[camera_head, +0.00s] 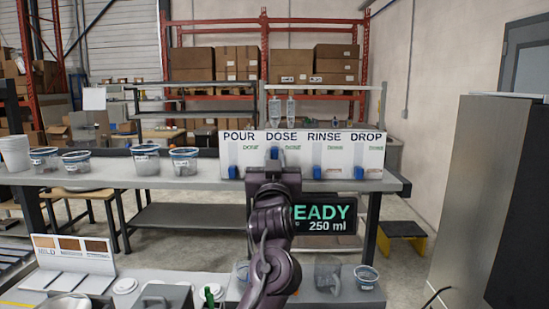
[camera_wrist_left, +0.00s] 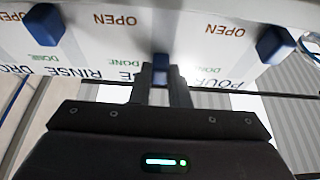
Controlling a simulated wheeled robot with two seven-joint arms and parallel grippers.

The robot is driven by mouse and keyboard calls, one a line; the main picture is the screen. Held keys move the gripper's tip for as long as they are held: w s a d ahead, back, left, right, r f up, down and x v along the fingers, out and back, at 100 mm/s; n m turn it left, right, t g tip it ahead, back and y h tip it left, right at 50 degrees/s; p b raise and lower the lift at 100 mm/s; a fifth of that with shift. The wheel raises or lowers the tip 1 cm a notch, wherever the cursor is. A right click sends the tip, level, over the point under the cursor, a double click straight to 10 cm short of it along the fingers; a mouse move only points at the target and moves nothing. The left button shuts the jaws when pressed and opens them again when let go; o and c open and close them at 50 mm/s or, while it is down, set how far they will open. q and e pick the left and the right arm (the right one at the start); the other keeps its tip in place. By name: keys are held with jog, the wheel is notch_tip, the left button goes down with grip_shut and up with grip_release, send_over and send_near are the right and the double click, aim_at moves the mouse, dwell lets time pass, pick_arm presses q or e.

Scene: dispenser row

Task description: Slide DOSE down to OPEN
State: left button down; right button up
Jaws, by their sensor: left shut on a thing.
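The white dispenser panel (camera_head: 345,158) stands on the far bench, with columns headed POUR, DOSE, RINSE and DROP. The blue DOSE slider (camera_head: 274,153) sits high in its column, above the level of the other sliders. My left gripper (camera_head: 274,164) is in front of the DOSE column and hides its lower part. In the left wrist view, which shows the panel upside down, the left gripper (camera_wrist_left: 162,76) is shut on the blue DOSE slider (camera_wrist_left: 160,66). My right gripper is in neither view.
The blue POUR slider (camera_head: 232,172), RINSE slider (camera_head: 317,172) and DROP slider (camera_head: 359,173) sit low. A READY 250 ml display (camera_head: 330,214) is partly behind my arm. Clear tubs (camera_head: 146,160) stand left of the panel.

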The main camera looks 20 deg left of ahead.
pick_arm(q)
notch_tip(320, 180, down, 5)
jog(key=shift+f+b, duration=0.15)
jog(key=shift+b, duration=1)
jog(key=c, duration=1.4)
grip_release()
jog(key=shift+o, duration=0.2)
jog(key=shift+s, duration=0.1)
jog(key=b+v, duration=0.3)
jog(key=v, duration=0.4)
jog(key=shift+s+d, duration=0.15)
jog(key=shift+s, duration=0.2)
jog(key=shift+f, duration=0.2)
